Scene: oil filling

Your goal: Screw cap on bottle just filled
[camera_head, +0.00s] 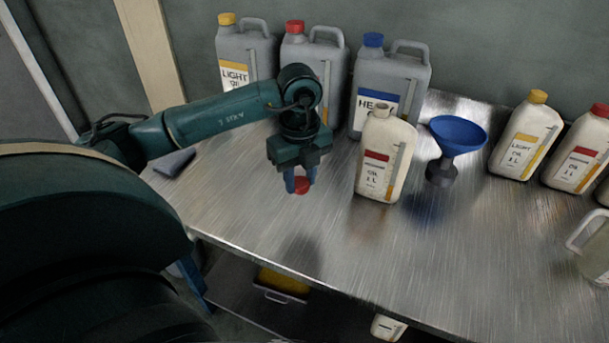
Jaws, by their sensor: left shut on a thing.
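A small white bottle with a red label (377,172) stands upright on the metal table, its neck bare with no cap on it. My left gripper (299,184) is shut on a red cap (302,186), held between its blue fingertips above the table. The gripper points down and is to the left of the bottle, apart from it. My right gripper is not in the view.
Grey canisters with yellow, red and blue caps (390,80) stand along the wall behind the arm. A blue funnel (457,134) is right of the bottle. Capped white bottles (526,140) stand at the right. The table's front middle (400,260) is clear.

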